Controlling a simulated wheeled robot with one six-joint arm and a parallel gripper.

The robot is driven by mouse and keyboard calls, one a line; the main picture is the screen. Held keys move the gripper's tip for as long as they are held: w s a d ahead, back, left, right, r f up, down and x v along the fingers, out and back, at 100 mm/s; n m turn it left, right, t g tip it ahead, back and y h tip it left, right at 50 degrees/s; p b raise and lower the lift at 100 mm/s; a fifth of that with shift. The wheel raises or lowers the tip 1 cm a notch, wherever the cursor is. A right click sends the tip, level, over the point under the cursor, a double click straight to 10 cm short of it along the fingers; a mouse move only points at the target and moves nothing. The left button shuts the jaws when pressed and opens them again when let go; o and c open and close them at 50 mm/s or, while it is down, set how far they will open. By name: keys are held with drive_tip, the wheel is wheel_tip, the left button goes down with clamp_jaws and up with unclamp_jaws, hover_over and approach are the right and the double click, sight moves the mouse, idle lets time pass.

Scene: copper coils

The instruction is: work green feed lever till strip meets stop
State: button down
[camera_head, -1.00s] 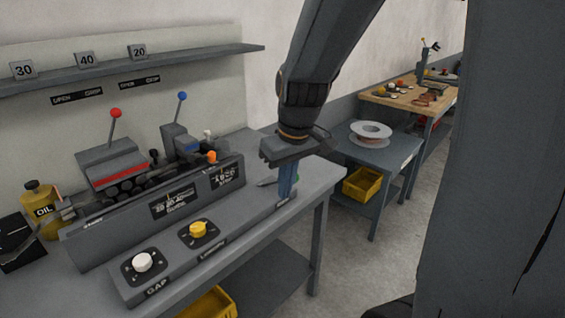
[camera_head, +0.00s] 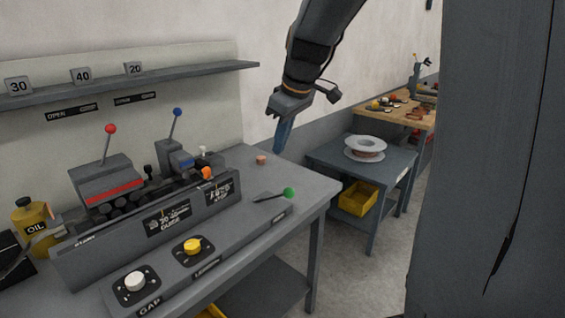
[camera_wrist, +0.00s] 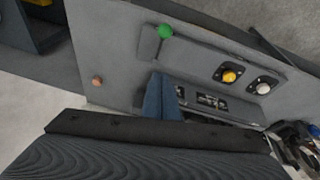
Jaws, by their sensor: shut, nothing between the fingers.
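The green-knobbed feed lever (camera_head: 289,193) is at the right end of the machine's front panel, its short grey arm reaching out to the right. It also shows near the top of the wrist view (camera_wrist: 165,32). My gripper (camera_head: 279,150) is shut and empty, raised above the back right of the bench, behind and clear of the lever. A small copper-coloured piece (camera_head: 261,160) lies on the bench behind the lever; it also shows in the wrist view (camera_wrist: 97,81). I cannot make out the strip against a stop.
The machine carries a red-knobbed lever (camera_head: 110,129), a blue-knobbed lever (camera_head: 178,112), an orange knob (camera_head: 207,173), a yellow dial (camera_head: 192,246) and a white dial (camera_head: 135,281). An oil can (camera_head: 33,217) stands left. A side table (camera_head: 375,180) holds a spool (camera_head: 365,147).

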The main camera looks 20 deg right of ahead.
drive_tip(key=f+p, duration=0.1)
drive_tip(key=f, duration=0.2)
drive_tip(key=f+p, duration=0.1)
drive_tip(key=f, duration=0.3)
drive_tip(key=d+f+p, duration=0.1)
drive_tip(key=f, duration=0.3)
drive_tip(key=shift+w+p, duration=0.1)
drive_tip(key=shift+p, duration=0.2)
drive_tip(key=shift+f+b, duration=0.3)
drive_tip(key=shift+b, duration=0.45)
